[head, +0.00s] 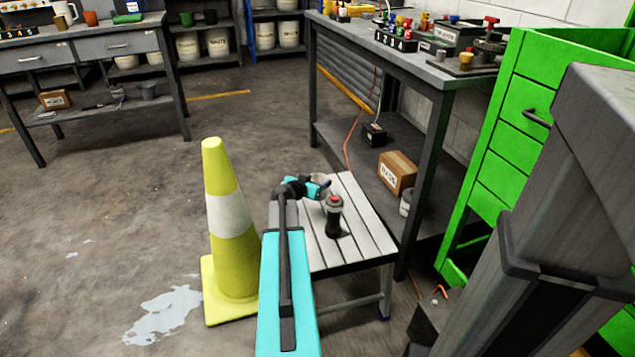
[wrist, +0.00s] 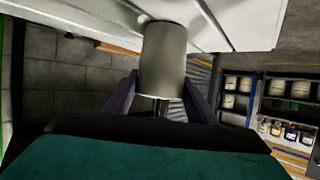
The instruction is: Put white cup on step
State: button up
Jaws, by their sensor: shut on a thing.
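The white cup (wrist: 163,62) looks pale grey-white in the wrist view and is held between the two dark fingers of my gripper (wrist: 160,95). In the head view my gripper (head: 314,187) is over the back left part of the grey slatted step (head: 308,245), with a small pale part of the cup (head: 324,183) showing beside it. In the wrist view the pale slats of the step (wrist: 235,18) meet the far end of the cup; I cannot tell whether they touch. My arm hides part of the step's left side.
A dark bottle with a red top (head: 334,215) stands on the step just in front of my gripper. A yellow cone (head: 230,245) stands close to the left. A workbench (head: 410,65) and a green cabinet (head: 510,135) are at the right. The step's front right slats are clear.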

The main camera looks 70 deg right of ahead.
jog(key=shift+f, duration=0.1)
jog(key=o, duration=1.1)
jog(key=shift+c, duration=0.2)
jog(key=shift+r, duration=0.2)
jog(key=p+v, duration=0.1)
jog(key=v, duration=1.1)
jog(key=shift+w+f, duration=0.1)
